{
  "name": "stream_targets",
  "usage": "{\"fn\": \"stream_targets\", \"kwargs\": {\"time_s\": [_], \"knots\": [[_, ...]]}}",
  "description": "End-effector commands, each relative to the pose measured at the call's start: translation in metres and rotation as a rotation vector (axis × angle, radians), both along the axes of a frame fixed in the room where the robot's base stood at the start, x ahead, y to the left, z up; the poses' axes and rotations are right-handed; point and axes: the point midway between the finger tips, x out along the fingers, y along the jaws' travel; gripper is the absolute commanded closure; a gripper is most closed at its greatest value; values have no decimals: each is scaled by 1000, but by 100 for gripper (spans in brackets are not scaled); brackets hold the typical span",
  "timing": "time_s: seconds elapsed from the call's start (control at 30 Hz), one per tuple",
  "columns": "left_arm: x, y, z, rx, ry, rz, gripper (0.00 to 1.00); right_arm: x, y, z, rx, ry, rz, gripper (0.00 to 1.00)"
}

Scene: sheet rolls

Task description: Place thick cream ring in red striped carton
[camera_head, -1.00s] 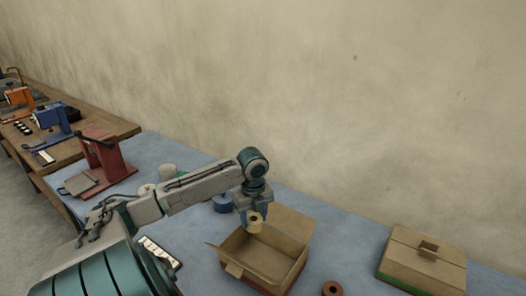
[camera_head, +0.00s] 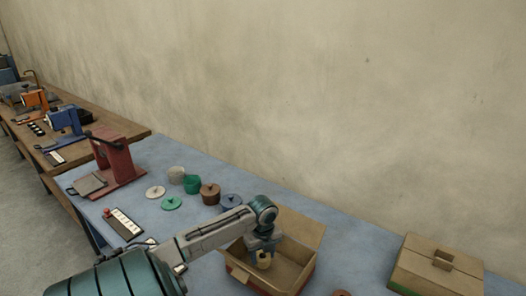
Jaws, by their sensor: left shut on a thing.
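A thick cream ring (camera_head: 263,261) is held by my left gripper (camera_head: 262,252), which is shut on it. The ring appears low over or inside the opening of an open cardboard carton (camera_head: 298,226), whose back flap stands up. My left forearm hides part of the carton's left side. Whether the ring touches the carton floor cannot be told. My right gripper is not in view.
A closed carton with a green stripe (camera_head: 437,266) stands to the right. A brown ring (camera_head: 341,293) lies at the bottom edge. A red device (camera_head: 118,160) is farther left.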

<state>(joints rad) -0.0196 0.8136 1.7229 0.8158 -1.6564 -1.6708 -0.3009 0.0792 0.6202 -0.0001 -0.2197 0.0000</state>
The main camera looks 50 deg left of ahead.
Motion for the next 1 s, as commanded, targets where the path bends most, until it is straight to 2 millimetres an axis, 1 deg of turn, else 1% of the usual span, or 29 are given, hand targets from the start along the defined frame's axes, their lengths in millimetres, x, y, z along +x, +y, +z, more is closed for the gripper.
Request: {"fn": "stream_targets", "kwargs": {"time_s": [0.1, 0.17, 0.5, 0.53, 0.6, 0.63, 0.87, 0.97, 1.0], "knots": [[0, -1, -17, -5, 2, 3, 76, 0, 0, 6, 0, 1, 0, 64], [0, -1, -23, -4, 1, 2, 76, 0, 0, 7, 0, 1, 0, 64], [0, 0, -28, -1, 0, 1, 76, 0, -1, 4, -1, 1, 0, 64], [0, 0, -28, -1, 0, 1, 48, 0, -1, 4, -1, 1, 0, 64], [0, 0, -27, -1, 0, 0, 34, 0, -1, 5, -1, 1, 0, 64], [0, 0, -27, -1, 0, 0, 30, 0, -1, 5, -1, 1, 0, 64], [0, 0, -27, -1, 0, 0, 30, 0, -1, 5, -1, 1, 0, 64], [0, 0, -23, -1, 0, 0, 30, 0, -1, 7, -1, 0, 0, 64], [0, 0, -22, 0, -1, 0, 30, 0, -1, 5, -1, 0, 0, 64]]}}
